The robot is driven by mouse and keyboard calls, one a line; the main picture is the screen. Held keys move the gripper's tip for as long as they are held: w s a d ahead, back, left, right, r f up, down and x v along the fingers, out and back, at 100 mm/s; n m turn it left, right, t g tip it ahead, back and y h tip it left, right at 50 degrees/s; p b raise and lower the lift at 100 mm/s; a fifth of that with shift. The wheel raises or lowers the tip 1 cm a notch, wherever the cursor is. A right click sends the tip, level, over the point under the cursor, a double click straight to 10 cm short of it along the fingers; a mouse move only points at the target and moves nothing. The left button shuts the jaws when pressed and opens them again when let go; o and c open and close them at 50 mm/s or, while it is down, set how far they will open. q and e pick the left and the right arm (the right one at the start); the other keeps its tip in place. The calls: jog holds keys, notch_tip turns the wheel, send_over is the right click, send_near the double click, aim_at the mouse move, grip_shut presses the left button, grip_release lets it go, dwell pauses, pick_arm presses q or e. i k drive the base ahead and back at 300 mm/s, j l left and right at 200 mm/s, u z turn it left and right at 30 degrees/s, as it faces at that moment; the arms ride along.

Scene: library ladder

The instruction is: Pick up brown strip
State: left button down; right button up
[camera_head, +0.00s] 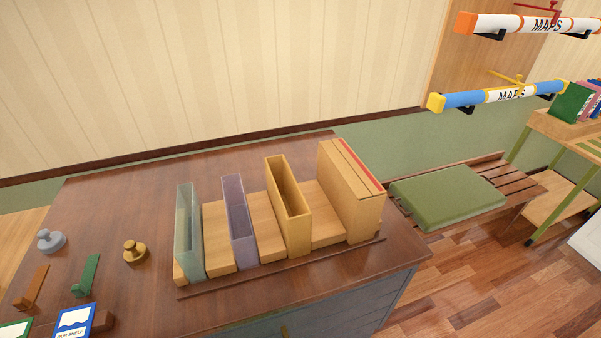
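A small brown strip-like piece (32,286) lies at the left of the dark wooden desk top (130,195), beside a similar green piece (87,275). A long, thin dark brown strip (285,267) also runs along the front of the wooden rack (218,246). I cannot tell which of these is the named brown strip. Neither of my grippers is in view.
A grey knob (49,241) and a brass knob (134,252) stand near the small pieces. A blue-framed card (74,320) is at the front. Upright holders fill the rack. A green-cushioned bench (447,196) stands right.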

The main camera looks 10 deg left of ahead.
aim_at(26, 302)
jog(key=u, duration=2.35)
jog(key=i+j+z, duration=0.1)
jog(key=j+z, duration=0.4)
jog(key=i+j, duration=0.05)
